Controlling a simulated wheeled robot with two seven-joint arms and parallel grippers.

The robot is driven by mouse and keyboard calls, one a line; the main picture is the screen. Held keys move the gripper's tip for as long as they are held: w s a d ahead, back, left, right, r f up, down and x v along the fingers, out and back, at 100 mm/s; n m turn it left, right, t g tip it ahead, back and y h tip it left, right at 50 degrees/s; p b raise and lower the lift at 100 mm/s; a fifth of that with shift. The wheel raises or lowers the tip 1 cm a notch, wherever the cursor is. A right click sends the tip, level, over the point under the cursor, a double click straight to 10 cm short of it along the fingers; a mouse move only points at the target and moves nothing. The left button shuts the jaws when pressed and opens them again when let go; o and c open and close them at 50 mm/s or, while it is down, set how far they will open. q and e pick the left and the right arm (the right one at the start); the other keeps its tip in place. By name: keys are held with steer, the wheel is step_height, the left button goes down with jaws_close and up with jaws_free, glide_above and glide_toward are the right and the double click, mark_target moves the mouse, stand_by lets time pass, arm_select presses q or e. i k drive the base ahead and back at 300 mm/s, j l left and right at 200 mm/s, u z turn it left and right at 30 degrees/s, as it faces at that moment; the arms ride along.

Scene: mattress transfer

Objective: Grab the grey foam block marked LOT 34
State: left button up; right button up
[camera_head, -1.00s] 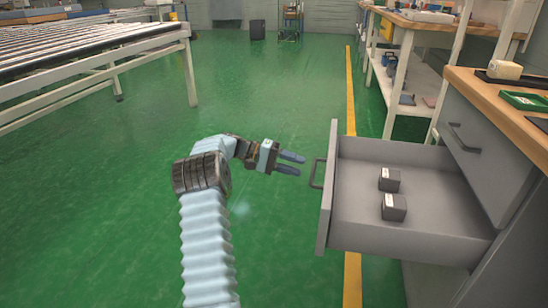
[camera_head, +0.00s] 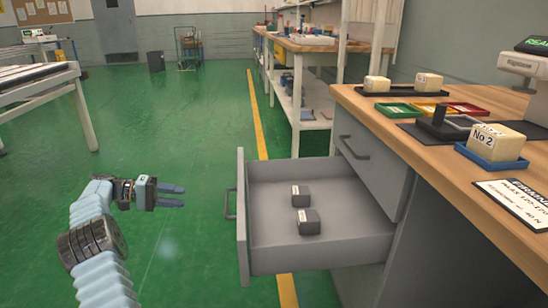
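Two dark grey blocks lie in the open drawer (camera_head: 345,222), a farther one (camera_head: 300,197) and a nearer one (camera_head: 308,222). Each has a small white label, too small to read, so I cannot tell which is LOT 34. My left gripper (camera_head: 174,196) is outside the drawer, left of its handle (camera_head: 229,204). Its two fingers point right, parted with nothing between them. My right gripper is not in view.
The wooden bench (camera_head: 420,150) above the drawer holds a cream block marked No 2 (camera_head: 497,140) on a blue tray, two more cream blocks and coloured trays. Green floor (camera_head: 180,130) is clear left of the drawer. A roller table (camera_head: 50,90) stands far left.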

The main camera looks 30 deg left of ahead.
mark_target(300, 195)
steer(key=k+j, duration=0.15)
steer(key=j, duration=0.15)
steer(key=k+j, duration=0.15)
steer(key=j, duration=0.15)
steer(key=k+j, duration=0.1)
steer(key=j, duration=0.25)
steer(key=k+j, duration=0.15)
steer(key=j, duration=0.15)
